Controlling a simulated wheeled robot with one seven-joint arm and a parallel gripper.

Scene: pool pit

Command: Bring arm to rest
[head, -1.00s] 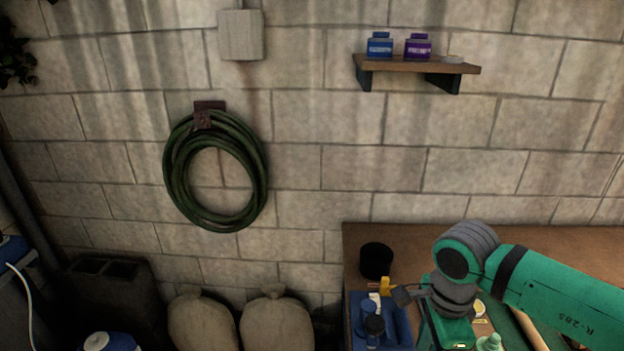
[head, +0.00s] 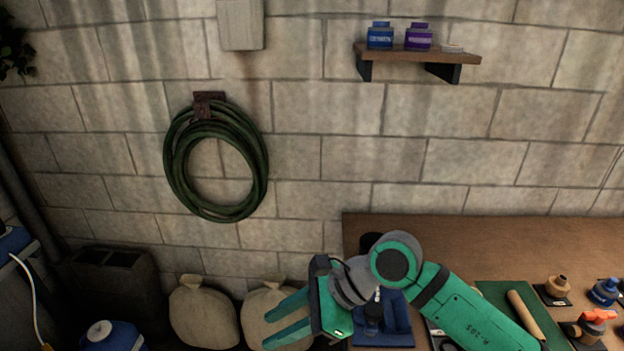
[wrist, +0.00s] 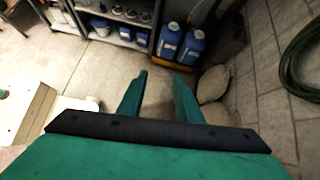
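My gripper (head: 281,325) shows at the lower middle of the head view, with its two green fingers pointing left, apart and with nothing between them. It is off the left end of the table, in front of the pale sacks. In the wrist view its fingers (wrist: 160,98) are spread, with bare floor between them. My green arm reaches in from the lower right, over the table's left part. The arm hides part of a blue tray (head: 397,331) and a black cup (head: 369,241).
The wooden table (head: 480,240) holds a green mat (head: 497,292) and several small bottles at right. Two sacks (head: 203,312) stand by the wall. A green hose (head: 181,165) hangs above. A shelf (head: 420,56) holds two bottles. Blue jugs (wrist: 190,47) stand near the metal rack.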

